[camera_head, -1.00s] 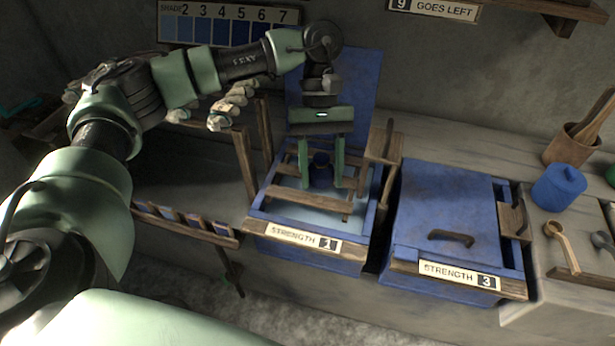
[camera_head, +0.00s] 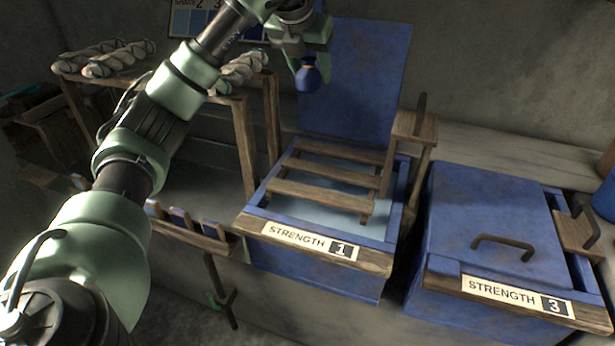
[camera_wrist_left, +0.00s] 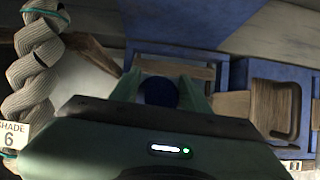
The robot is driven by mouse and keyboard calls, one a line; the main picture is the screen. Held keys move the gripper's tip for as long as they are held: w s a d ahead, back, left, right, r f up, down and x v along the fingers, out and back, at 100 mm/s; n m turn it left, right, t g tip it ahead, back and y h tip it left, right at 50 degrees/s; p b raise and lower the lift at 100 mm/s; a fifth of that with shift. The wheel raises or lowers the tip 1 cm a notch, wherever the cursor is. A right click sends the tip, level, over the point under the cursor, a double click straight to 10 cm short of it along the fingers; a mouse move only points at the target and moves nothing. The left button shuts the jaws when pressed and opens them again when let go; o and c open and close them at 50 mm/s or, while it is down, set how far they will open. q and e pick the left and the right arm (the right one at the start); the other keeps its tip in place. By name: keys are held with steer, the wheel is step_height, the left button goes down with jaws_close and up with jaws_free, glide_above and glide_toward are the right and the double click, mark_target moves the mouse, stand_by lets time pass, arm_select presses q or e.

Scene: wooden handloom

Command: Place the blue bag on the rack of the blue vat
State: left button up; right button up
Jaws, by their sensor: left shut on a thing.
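In the left wrist view the bag (camera_wrist_left: 160,91) sits between the two green fingers. The blue vat (camera_head: 376,240) labelled Strength 1 has its lid raised at the back. Its wooden slatted rack (camera_head: 318,193) lies over pale liquid and is empty. My right gripper is not in view.
A closed blue vat (camera_head: 490,215) labelled Strength 3 stands to the right. A wooden frame with pale twisted skeins (camera_head: 240,72) stands to the left; a skein tagged Shade 6 (camera_wrist_left: 36,75) is close in the wrist view. A wooden post (camera_head: 415,128) rises at the vat's right side.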

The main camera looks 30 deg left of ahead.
arm_select(q)
steer(key=shift+n, duration=0.3)
steer(key=f+b, duration=0.1)
steer(key=f, duration=0.6)
steer(key=f+b, duration=0.1)
steer(key=f, duration=0.7)
steer(key=shift+a+b, duration=0.2)
steer(key=shift+b, duration=0.2)
step_height(320, 180, down, 5)
steer(key=shift+b, duration=0.4)
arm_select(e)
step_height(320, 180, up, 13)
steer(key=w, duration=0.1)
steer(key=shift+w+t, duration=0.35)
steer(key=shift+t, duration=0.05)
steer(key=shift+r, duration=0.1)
arm_select(q)
steer(key=o, duration=1.4)
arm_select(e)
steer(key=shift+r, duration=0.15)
